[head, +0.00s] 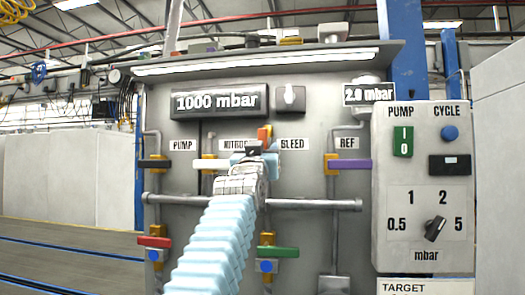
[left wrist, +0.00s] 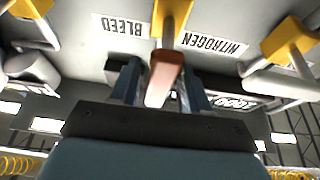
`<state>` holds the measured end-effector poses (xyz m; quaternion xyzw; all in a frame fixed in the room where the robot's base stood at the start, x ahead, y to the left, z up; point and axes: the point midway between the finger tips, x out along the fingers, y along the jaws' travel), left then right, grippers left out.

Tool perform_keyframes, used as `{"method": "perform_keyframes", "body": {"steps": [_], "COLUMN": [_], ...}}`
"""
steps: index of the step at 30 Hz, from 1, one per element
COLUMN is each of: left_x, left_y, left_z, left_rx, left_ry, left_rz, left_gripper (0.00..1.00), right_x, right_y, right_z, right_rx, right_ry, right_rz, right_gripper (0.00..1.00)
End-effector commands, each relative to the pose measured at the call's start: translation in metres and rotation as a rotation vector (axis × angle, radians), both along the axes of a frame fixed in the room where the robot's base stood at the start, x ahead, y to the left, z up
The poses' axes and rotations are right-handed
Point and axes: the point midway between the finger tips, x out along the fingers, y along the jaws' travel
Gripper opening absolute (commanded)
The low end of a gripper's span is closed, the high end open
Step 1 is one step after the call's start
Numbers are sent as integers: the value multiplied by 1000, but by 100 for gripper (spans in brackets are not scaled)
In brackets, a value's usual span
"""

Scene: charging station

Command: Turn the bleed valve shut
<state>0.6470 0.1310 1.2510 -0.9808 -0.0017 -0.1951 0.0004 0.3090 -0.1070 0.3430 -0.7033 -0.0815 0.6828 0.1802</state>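The bleed valve has a red-orange lever (head: 264,133) on a yellow body, beside the partly hidden BLEED label (head: 293,145). The left wrist view shows the lever (left wrist: 163,82) end-on, below its yellow body (left wrist: 172,14). In the head view the lever stands upright, along its pipe. My left gripper (head: 260,150) is at this valve, and my blue-sleeved arm hides much of the pipe below. In the left wrist view the two fingers of my left gripper (left wrist: 161,85) stand apart on either side of the lever, with a narrow gap on the left. My right gripper is not in view.
The white nitrogen lever (head: 211,164) is close on the left. The purple REF lever (head: 350,164) is to the right. Red (head: 154,242) and green (head: 278,252) levers sit lower. A display (head: 218,102) reads 1000 mbar. A switch box (head: 424,190) stands at the right.

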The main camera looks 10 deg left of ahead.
Motion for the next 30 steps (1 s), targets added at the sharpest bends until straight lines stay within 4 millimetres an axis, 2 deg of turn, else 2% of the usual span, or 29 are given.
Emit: {"method": "perform_keyframes", "body": {"steps": [1, 6, 9, 20, 30], "left_x": [0, 0, 0, 0, 0], "left_y": [0, 0, 0, -1, -4], "left_z": [0, 0, 0, 0, 0], "left_rx": [0, 0, 0, 15, 186], "left_ry": [0, 0, 0, 0, 0], "left_rz": [0, 0, 0, -1, -2], "left_gripper": [37, 11, 0, 0, 0], "right_x": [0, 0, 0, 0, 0], "right_y": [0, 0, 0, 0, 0], "right_z": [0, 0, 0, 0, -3], "right_rx": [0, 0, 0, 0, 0], "right_ry": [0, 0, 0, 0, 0], "right_rz": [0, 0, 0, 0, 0], "right_gripper": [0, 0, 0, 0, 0]}}
